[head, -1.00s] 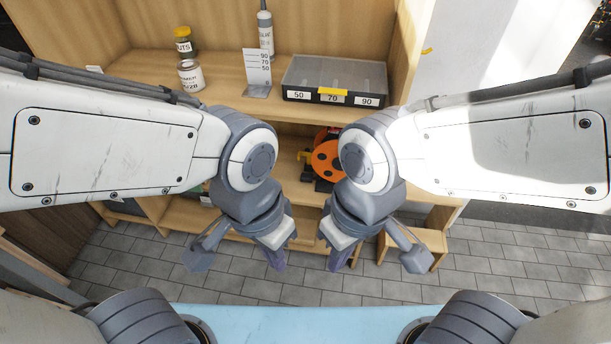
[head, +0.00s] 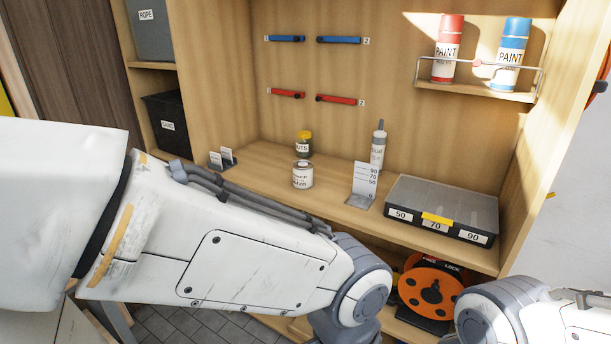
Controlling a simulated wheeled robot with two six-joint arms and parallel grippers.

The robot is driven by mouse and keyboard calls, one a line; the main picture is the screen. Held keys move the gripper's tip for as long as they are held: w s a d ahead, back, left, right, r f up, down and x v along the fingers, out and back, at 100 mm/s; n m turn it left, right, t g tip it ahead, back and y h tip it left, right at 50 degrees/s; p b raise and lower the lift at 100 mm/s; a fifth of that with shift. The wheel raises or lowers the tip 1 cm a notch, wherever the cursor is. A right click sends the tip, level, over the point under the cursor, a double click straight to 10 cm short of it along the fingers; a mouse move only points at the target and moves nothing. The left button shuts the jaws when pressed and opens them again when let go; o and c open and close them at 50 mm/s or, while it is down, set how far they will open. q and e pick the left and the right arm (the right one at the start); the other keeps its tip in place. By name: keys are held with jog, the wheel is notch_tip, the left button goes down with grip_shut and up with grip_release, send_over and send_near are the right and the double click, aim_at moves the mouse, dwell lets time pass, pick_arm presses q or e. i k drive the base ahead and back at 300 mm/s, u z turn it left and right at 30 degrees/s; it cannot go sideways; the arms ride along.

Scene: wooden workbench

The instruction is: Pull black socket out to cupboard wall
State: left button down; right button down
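I cannot pick out a black socket for certain. An orange cable reel (head: 428,291) with dark parts sits in the opening below the bench top, partly hidden by my arms. The cupboard's back wall (head: 340,75) is light wood. My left arm crosses the lower left and its wrist joint hides part of the lower opening. My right arm shows only at the lower right corner, just right of the reel. Both grippers are below the picture, so their state is hidden.
A dark case (head: 446,204) marked 50, 70, 90 stands on the right of the bench top, beside a numbered stand (head: 363,183). Paint cans (head: 447,48) fill a wall rack. Dark bins (head: 167,126) stand left.

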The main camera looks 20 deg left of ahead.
aim_at(391, 300)
jog(key=z, duration=0.5)
jog(key=k, duration=0.6)
jog(key=z, duration=0.75)
jog(key=i, duration=0.7)
jog(key=u, duration=0.8)
jog(key=i, duration=0.6)
jog(key=u, duration=0.75)
